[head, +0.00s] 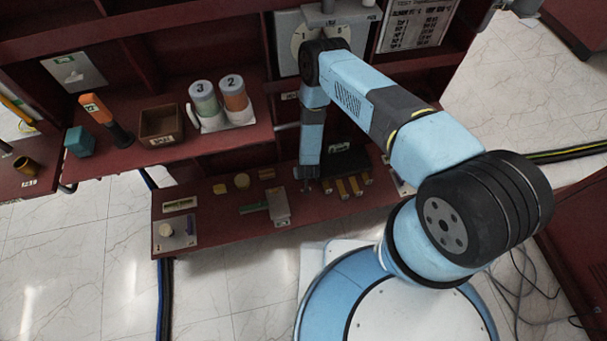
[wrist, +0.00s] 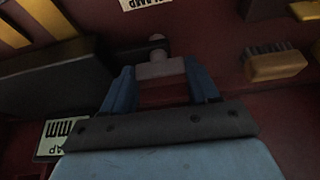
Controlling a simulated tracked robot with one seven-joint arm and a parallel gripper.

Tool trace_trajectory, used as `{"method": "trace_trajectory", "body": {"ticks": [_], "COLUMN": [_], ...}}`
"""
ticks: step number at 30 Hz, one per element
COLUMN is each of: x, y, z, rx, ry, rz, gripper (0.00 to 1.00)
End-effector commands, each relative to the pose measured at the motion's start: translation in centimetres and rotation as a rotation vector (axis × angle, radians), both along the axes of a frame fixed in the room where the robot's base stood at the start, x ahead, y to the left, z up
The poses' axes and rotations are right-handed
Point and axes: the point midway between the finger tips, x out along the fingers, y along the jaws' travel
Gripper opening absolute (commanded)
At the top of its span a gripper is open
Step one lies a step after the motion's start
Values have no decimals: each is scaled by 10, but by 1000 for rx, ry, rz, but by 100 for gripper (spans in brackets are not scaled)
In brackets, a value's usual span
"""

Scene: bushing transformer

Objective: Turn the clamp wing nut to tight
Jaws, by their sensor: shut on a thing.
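In the wrist view, my gripper (wrist: 162,80) has its two blue fingers closed on a pale grey piece, which looks like the clamp wing nut (wrist: 160,69). A small rounded post (wrist: 157,42) stands just beyond the piece, beside a dark bar. The fingers hide the sides of the wing nut, and its angle is hard to read. A white label reading CLAMP (wrist: 145,4) lies at the top edge, upside down. In the head view my gripper (head: 307,182) points down at the low red shelf; the wing nut cannot be made out there.
A dark block (head: 347,160) and several yellow-tipped pieces (head: 352,186) sit right of my gripper. A grey plate with a green bar (head: 279,206) lies to its left. A brush-like block (wrist: 274,65) is at right in the wrist view. Two numbered cups (head: 219,98) stand on the upper shelf.

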Motion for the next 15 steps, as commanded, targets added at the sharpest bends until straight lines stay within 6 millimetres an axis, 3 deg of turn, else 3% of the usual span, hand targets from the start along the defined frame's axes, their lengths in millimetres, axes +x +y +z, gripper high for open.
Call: {"method": "trace_trajectory", "body": {"ticks": [5,6,13,15], "x": [4,4,2,2], "y": [0,0,0,0], "z": [1,1,1,1], "rx": [2,2,1,1], "ry": [-7,-7,-4,-3], "rz": [-1,-1,0,0], "gripper": [29,63,85,85]}}
